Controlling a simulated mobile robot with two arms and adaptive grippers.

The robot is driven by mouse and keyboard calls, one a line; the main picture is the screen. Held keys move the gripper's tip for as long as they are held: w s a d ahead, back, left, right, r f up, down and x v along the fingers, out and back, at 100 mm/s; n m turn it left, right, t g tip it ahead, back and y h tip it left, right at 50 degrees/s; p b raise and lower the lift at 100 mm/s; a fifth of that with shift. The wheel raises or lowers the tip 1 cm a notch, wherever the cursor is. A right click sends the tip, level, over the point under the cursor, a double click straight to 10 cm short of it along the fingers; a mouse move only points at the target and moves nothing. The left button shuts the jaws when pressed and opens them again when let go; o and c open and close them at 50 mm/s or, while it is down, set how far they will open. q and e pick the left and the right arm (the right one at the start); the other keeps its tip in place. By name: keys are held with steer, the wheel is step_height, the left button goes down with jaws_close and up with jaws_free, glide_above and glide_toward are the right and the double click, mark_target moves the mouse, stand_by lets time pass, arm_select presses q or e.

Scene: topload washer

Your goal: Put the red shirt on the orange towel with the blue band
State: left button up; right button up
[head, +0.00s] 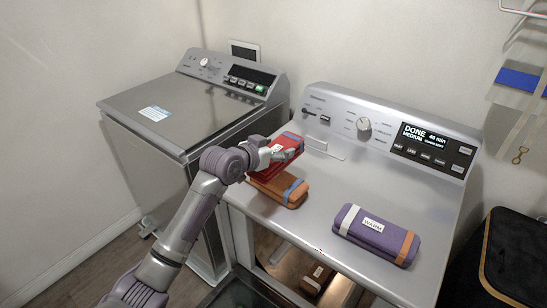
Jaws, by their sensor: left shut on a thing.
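The orange towel with the blue band (273,189) lies on the washer top just below and in front of the shirt. The shirt overlaps the towel's rear part in the picture; I cannot tell whether they touch. My right gripper is not in view.
A purple folded bundle (376,236) with white and orange bands lies to the right on the washer top (325,215). A brown bundle (316,279) shows inside the opening below. Another washer (165,105) stands at left, a black bin (512,262) at right.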

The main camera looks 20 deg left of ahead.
arm_select(q)
steer(key=shift+w+a+f, duration=0.2)
steer(key=shift+a+f, duration=0.15)
steer(key=shift+a, duration=0.15)
step_height(320, 180, down, 3)
steer(key=shift+f+p, duration=0.2)
steer(key=shift+p, duration=0.35)
steer(key=shift+f, duration=0.25)
steer(key=shift+f, duration=0.15)
steer(key=o, duration=1.3)
steer(key=shift+c, duration=0.2)
